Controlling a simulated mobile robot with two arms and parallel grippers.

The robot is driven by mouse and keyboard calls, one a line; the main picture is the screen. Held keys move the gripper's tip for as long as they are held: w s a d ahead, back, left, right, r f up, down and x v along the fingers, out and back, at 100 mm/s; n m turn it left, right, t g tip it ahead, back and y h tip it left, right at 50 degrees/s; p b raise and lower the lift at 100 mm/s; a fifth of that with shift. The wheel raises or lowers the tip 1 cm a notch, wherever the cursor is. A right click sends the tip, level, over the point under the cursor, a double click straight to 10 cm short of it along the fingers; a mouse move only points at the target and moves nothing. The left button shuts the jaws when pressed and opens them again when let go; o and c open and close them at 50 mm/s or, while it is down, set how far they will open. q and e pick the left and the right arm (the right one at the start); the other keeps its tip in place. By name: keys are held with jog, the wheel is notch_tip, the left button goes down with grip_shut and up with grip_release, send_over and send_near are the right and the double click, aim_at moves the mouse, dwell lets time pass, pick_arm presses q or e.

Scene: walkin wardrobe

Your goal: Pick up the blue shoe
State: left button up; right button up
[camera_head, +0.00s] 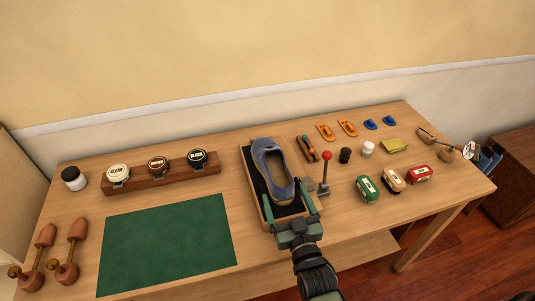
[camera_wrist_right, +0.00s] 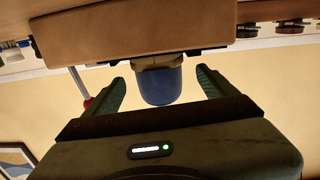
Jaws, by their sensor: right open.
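The blue shoe (camera_head: 267,157) lies in a shallow wooden tray (camera_head: 247,158) with a dark lining, its open top facing up. My right gripper (camera_head: 288,206) is open at the tray's near end. Its green fingers are on either side of the shoe's near end, with nothing clamped. In the right wrist view the blue end of the shoe (camera_wrist_right: 160,86) shows between the two spread fingers, with a gap on each side. That view looks upside down, with the tray above. My left gripper is in neither view.
A red-knobbed lever (camera_head: 326,172) stands close to the right of the tray. A green mat (camera_head: 166,246) lies to the left. A wooden rack with round tins (camera_head: 157,165) stands behind it. Brushes (camera_head: 367,189) and small items fill the table's right side.

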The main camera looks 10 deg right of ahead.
aim_at(279, 183)
jog(key=shift+w+r, duration=0.15)
jog(key=shift+w, duration=0.4)
jog(key=shift+w+r, duration=0.1)
jog(key=shift+w, duration=0.2)
jog(key=shift+w+r+p, duration=0.3)
jog(key=shift+w+p, duration=0.25)
jog(key=shift+w, duration=0.25)
jog(key=w, duration=0.3)
jog(key=shift+w+f+p, duration=0.25)
jog(key=shift+p, duration=0.1)
jog(key=shift+w, duration=0.15)
jog(key=c, duration=1.9)
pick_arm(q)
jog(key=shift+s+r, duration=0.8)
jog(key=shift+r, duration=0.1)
pick_arm(e)
jog(key=shift+r, duration=0.1)
grip_shut()
